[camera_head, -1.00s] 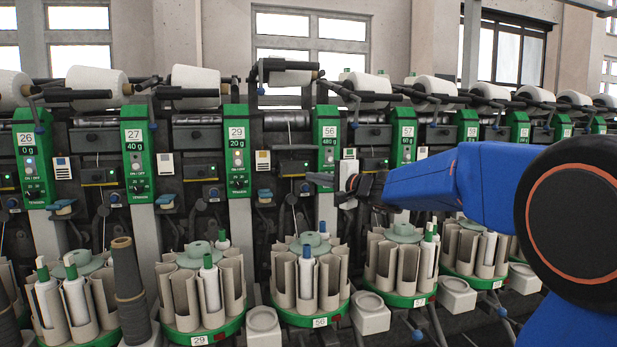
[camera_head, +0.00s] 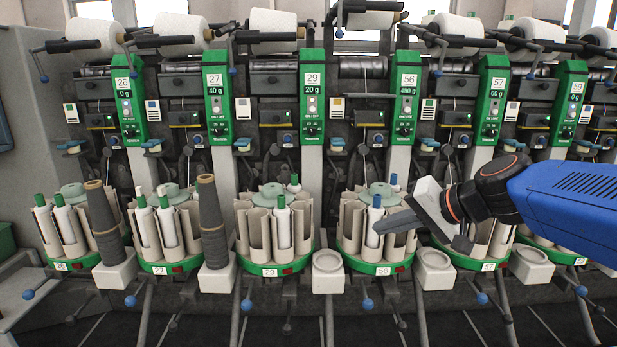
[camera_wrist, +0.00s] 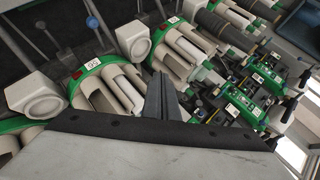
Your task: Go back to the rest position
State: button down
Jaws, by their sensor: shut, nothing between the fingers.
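My gripper (camera_head: 392,224) is shut and empty in the head view. It is in front of the bobbin carousel numbered 56 (camera_head: 377,262), on the right side of that carousel's cups, with the blue arm reaching in from the right. In the wrist view the closed dark fingers (camera_wrist: 163,97) point away over the carousels. I cannot tell whether the fingertips touch a cup or bobbin.
Winder units with green panels (camera_head: 312,97) run across the back, white cones (camera_head: 273,24) on top. Carousel 29 (camera_head: 270,262) is left of my gripper. Dark cones (camera_head: 212,222) stand on pegs farther left. An empty white holder (camera_head: 328,270) juts out between carousels 29 and 56.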

jog(key=s+d+f+n+g+h, duration=0.1)
jog(key=s+d+f+h, duration=0.1)
jog(key=s+d+f, duration=0.2)
jog(key=s+d+f+n+g+h, duration=0.1)
jog(key=s+d+f+h, duration=0.2)
jog(key=s+f, duration=0.3)
jog(key=s+d+f+n+g+h, duration=0.1)
jog(key=s+d+f, duration=0.4)
jog(key=s, duration=0.5)
jog(key=shift+s+f+n+h, duration=0.15)
jog(key=shift+n+h, duration=0.25)
jog(key=shift+h, duration=0.4)
